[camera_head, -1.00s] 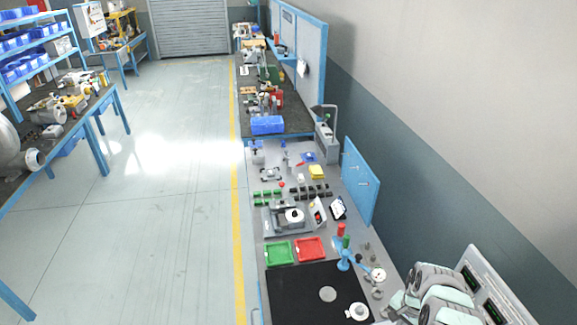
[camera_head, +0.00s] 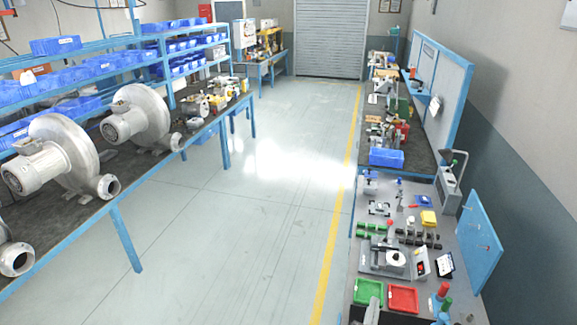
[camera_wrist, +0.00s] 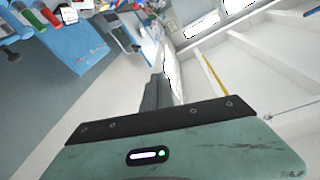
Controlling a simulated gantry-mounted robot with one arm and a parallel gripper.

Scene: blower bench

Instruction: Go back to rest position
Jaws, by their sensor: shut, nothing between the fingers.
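My gripper (camera_wrist: 160,85) shows in the wrist view as a teal housing with dark fingers reaching up the middle of the picture. The fingers are together and hold nothing. The picture is tilted, with the bench area at the upper left and open floor beside the fingers.
The grey bench (camera_head: 420,210) at the right holds a green tray (camera_head: 368,291), a red tray (camera_head: 403,299) and small parts. A blue panel (camera_head: 480,240) stands along its right side. Large blowers (camera_head: 62,160) stand on the left bench. The floor between is clear.

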